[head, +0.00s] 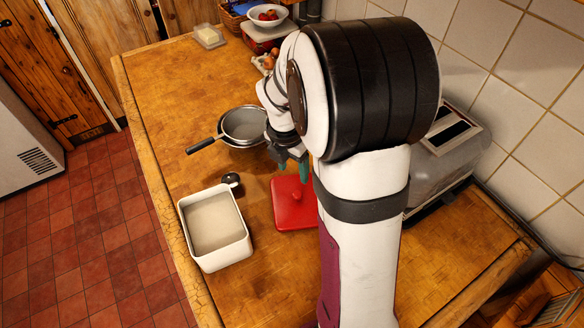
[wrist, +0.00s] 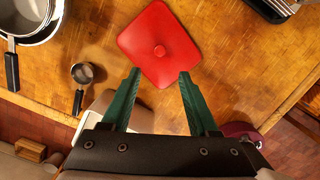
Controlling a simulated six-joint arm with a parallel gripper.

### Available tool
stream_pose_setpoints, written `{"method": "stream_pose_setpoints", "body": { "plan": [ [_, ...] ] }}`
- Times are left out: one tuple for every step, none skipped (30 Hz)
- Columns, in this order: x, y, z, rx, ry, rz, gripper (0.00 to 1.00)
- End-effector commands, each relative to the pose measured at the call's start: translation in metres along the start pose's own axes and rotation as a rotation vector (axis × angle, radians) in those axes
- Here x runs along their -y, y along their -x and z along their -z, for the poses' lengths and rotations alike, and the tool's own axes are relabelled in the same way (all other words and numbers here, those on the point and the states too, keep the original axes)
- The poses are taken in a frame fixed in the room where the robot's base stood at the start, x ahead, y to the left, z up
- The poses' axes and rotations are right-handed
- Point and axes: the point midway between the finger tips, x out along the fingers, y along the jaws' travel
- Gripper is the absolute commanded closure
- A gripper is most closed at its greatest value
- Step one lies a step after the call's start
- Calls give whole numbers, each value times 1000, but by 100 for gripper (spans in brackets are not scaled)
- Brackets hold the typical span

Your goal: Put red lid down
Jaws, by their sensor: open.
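The red lid (head: 292,208) lies flat on the wooden worktop, right of a white rectangular container; my arm hides its right edge in the head view. In the wrist view the lid (wrist: 152,38) shows whole, with a round knob at its middle. My gripper (wrist: 159,72) has green fingers spread wide apart with nothing between them. In the wrist view the fingertips appear just over the lid's near edge, short of the knob. In the head view my gripper (head: 292,161) is just behind the lid, partly hidden by my arm; the gap above the lid is hard to judge.
The open white container (head: 240,250) holds pale contents. A small dark scoop (head: 231,179) lies behind it, and a metal pan or sieve (head: 245,125) stands further back. A toaster (head: 450,150) is against the tiled wall. The worktop's back left is largely clear.

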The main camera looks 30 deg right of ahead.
Motion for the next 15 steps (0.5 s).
{"method": "stream_pose_setpoints", "body": {
  "plan": [
    [1,6,3,-1,-30,-3,40],
    [3,12,8,-6,-81,-3,40],
    [6,22,18,-16,-195,-5,40],
    [11,32,30,-27,-316,-6,40],
    [17,43,43,-43,-464,-4,40],
    [28,58,65,-69,-690,6,40],
    [37,68,82,-90,-871,18,40],
    [47,77,99,-111,-1052,34,40],
    [61,87,122,-137,-1287,66,40],
    [71,93,137,-154,-1455,92,40],
    [81,98,152,-168,-1612,121,40],
    [94,102,169,-182,-1803,166,40],
    [103,105,180,-189,-1931,198,40],
    [110,107,190,-192,-2042,230,40],
    [119,109,201,-194,-2168,268,40]
  ]
}}
